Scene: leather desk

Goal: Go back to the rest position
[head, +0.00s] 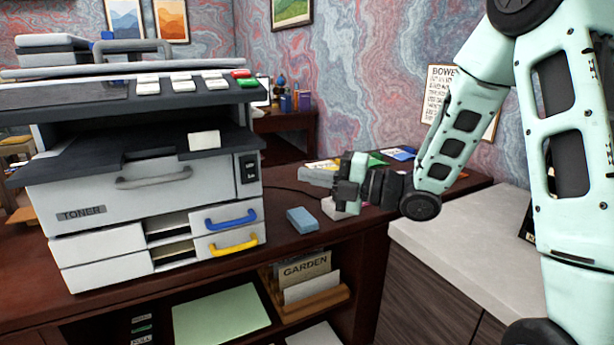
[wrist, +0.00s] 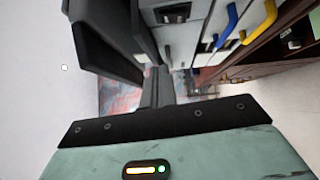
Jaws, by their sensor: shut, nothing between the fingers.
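My gripper (head: 348,183) is in the middle of the head view, above the right part of the desk, at the end of my pale green arm. It is shut with nothing in it. In the wrist view the dark fingers (wrist: 158,88) are together. The grey printer (head: 130,187) stands to the left of my gripper, apart from it. The printer also shows in the wrist view (wrist: 190,22), with its blue handle (wrist: 230,22) and yellow handle (wrist: 262,22).
A blue block (head: 302,220) lies on the dark desk (head: 278,250) between printer and gripper. Papers and small items lie behind the gripper. A pale counter (head: 450,240) is at the right. An open shelf below holds a GARDEN folder (head: 305,270) and a green sheet (head: 220,317).

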